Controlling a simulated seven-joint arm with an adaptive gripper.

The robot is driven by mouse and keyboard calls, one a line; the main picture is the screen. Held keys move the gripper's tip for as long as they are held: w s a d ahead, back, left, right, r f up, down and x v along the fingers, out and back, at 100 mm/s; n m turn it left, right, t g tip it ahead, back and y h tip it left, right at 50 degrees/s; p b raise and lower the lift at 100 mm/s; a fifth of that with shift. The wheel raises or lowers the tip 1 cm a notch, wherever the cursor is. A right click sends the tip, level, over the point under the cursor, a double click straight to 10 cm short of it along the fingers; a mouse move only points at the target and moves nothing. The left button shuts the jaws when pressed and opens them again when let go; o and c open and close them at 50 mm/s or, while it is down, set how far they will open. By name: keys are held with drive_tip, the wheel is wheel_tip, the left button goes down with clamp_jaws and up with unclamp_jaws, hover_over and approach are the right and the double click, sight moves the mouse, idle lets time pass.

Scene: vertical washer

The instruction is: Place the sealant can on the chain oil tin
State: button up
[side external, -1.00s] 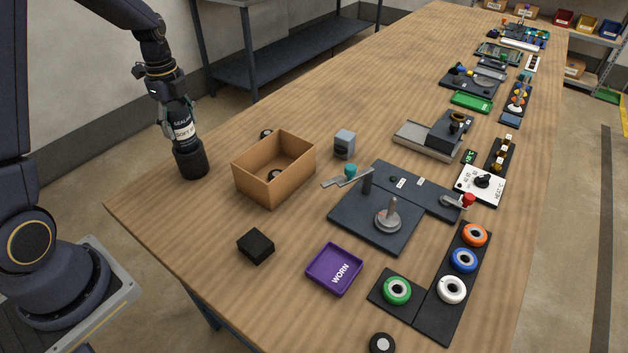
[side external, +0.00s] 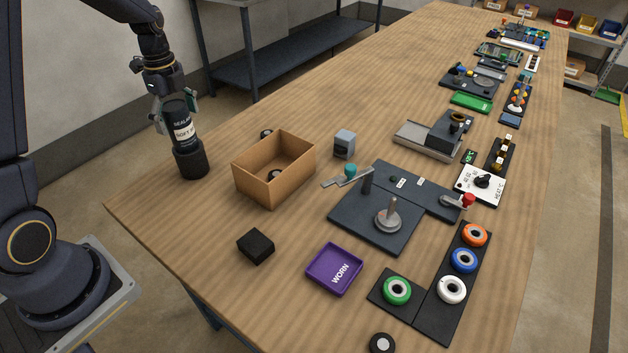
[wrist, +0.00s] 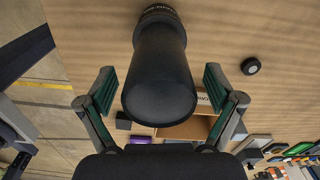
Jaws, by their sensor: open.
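The sealant can (side external: 182,128), dark with a white label band, stands upright on top of a dark, wider cylinder, which I take for the chain oil tin (side external: 191,160), at the table's left edge. In the wrist view the can's black end (wrist: 162,98) faces the camera, and part of the tin (wrist: 158,13) shows behind it. My gripper (side external: 175,112) is open around the upper part of the can. In the wrist view its two fingers (wrist: 160,88) stand on either side of the can with gaps. The tin's label is not readable.
An open cardboard box (side external: 273,172) stands just right of the tin. A black block (side external: 256,246) and a purple WORN tray (side external: 334,269) lie nearer the front. A dark fixture plate (side external: 375,222) with a lever is farther right. Bare table separates them.

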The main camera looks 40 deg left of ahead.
wheel_tip(320, 180, up, 10)
drive_tip(key=shift+r, duration=0.1)
drive_tip(key=shift+d+r, duration=0.1)
drive_tip(key=shift+r, duration=0.2)
drive_tip(key=s+d+r+n+t, duration=0.1)
drive_tip(key=s+d+r+n, duration=0.25)
drive_tip(key=d, duration=0.25)
drive_tip(key=s+d+r+n+t, duration=0.2)
drive_tip(key=s+d+n, duration=0.1)
drive_tip(key=d+n, duration=0.15)
drive_tip(key=s+d+f+n+t, duration=0.2)
drive_tip(key=s+d+n, duration=0.6)
drive_tip(key=s, duration=0.1)
drive_tip(key=shift+s+f+t, duration=0.15)
drive_tip(key=shift+s+t, duration=0.1)
drive_tip(key=shift+t, duration=0.05)
